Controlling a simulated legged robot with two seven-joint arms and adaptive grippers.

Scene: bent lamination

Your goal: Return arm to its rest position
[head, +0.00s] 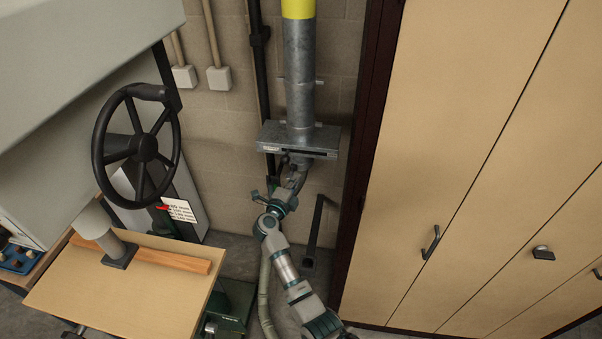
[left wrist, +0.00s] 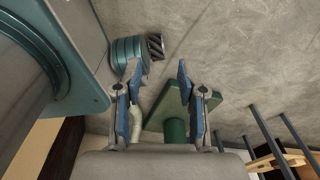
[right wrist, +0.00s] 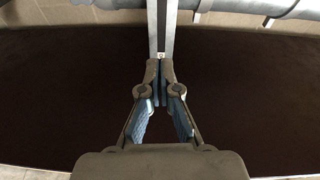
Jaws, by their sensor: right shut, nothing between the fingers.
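My right arm (head: 285,265) reaches up from the bottom of the head view toward the grey metal gate box (head: 300,138) on a vertical duct (head: 299,75). My right gripper (head: 298,160) is just under the box, small and partly lost against it; I cannot tell whether it touches. In the right wrist view the gripper (right wrist: 161,85) is shut and empty, its fingers together below a narrow metal strip (right wrist: 162,30). My left arm is out of the head view. In the left wrist view my left gripper (left wrist: 157,82) is open and empty above the floor.
A tall tan cabinet (head: 450,130) with a dark side stands close right of my right arm. At left are a black handwheel (head: 145,147) and a wooden work table (head: 120,285) with a wooden strip (head: 165,255). A green base (left wrist: 185,110) stands on the floor.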

